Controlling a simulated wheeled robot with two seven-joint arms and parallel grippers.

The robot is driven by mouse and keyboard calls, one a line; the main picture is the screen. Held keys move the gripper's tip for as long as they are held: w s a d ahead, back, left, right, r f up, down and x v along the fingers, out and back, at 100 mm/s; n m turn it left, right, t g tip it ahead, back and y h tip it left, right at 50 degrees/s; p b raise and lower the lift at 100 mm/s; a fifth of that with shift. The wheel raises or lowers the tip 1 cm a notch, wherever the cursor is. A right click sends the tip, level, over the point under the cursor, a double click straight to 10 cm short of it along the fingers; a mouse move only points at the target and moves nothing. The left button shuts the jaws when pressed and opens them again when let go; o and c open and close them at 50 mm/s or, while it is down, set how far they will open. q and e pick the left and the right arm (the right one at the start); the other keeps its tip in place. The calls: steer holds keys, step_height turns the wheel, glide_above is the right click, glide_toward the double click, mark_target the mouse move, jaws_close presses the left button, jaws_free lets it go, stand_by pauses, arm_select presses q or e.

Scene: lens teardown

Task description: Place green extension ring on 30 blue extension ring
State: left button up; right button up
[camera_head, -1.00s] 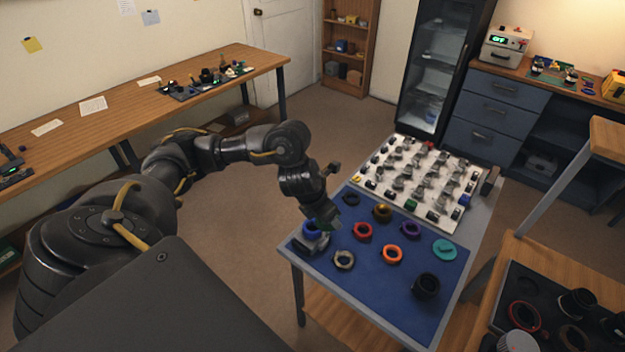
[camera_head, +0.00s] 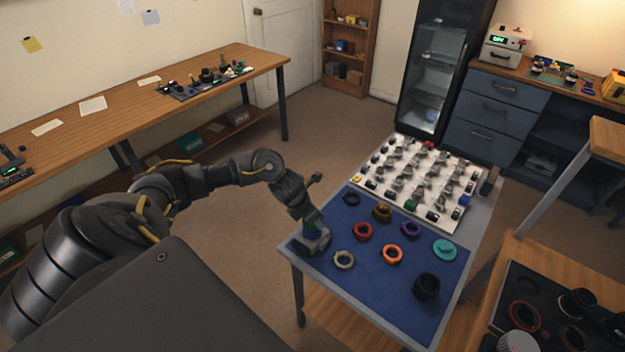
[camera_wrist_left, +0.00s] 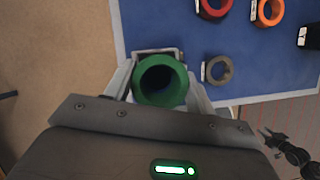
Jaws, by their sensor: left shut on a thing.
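The green extension ring (camera_wrist_left: 163,82) sits between the fingers of my left gripper (camera_wrist_left: 160,88) in the left wrist view, its opening facing the camera. My left gripper is shut on it. In the head view my left gripper (camera_head: 313,232) is at the left corner of the blue mat, over a grey fixture (camera_head: 312,245). A little blue and green shows at the fingertips there. The blue extension ring is mostly hidden under the gripper and green ring, so I cannot tell whether the two rings touch. My right gripper is not in view.
On the blue mat (camera_head: 377,297), a beige ring (camera_head: 344,267), red ring (camera_head: 356,233), orange ring (camera_head: 384,257), purple ring (camera_head: 403,230) and teal disc (camera_head: 444,256) lie to the right. A black cylinder (camera_head: 426,284) stands near the front. A white board (camera_head: 374,187) of small parts lies behind.

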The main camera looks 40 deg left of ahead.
arm_select(q)
steer(key=shift+f, duration=0.1)
steer(key=shift+f, duration=0.1)
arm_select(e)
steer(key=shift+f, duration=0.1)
arm_select(q)
steer(key=shift+f+b, duration=0.15)
steer(key=shift+b, duration=0.15)
steer(key=o, duration=0.8)
steer(key=shift+c, duration=0.2)
steer(key=shift+o, duration=1.5)
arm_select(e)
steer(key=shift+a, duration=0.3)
arm_select(q)
steer(key=shift+r, duration=0.2)
